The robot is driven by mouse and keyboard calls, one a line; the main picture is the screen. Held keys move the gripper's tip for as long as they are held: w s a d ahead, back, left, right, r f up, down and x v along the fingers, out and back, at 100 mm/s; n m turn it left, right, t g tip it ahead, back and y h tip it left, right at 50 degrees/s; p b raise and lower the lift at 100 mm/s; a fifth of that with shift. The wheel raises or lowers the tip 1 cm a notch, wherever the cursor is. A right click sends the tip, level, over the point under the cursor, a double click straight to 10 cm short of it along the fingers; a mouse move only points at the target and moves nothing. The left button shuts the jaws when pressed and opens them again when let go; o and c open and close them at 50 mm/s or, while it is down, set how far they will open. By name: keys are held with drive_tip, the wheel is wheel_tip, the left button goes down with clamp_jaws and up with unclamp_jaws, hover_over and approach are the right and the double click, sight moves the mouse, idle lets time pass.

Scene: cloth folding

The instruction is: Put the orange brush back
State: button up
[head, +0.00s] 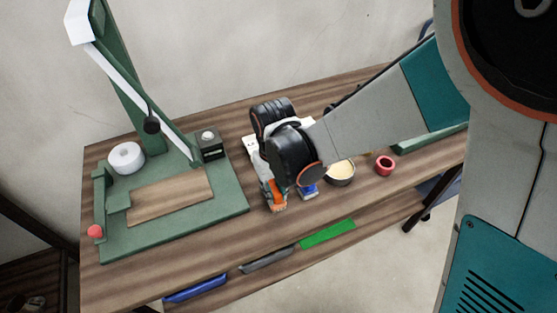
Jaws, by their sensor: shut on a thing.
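The orange brush (277,204) shows as a small orange piece low at the tip of my gripper, over the middle of the wooden table. My gripper (276,193) points down and is shut on it. The wrist and arm cover most of the gripper and the upper part of the brush. Whether the brush touches the table I cannot tell. A blue-tipped item (309,190) is just right of the gripper, partly hidden by the wrist.
A green stand (230,190) with a tall upright fills the table's left side. It carries a white roll (126,157) and a dark box (208,146). Right of the gripper are a bowl (341,178) and a red ring (385,166). The wooden table (195,257) is bare in front.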

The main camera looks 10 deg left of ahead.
drive_tip(key=shift+f+b, duration=0.3)
drive_tip(key=shift+f, duration=0.1)
drive_tip(key=o, duration=1)
drive_tip(key=shift+o, duration=0.2)
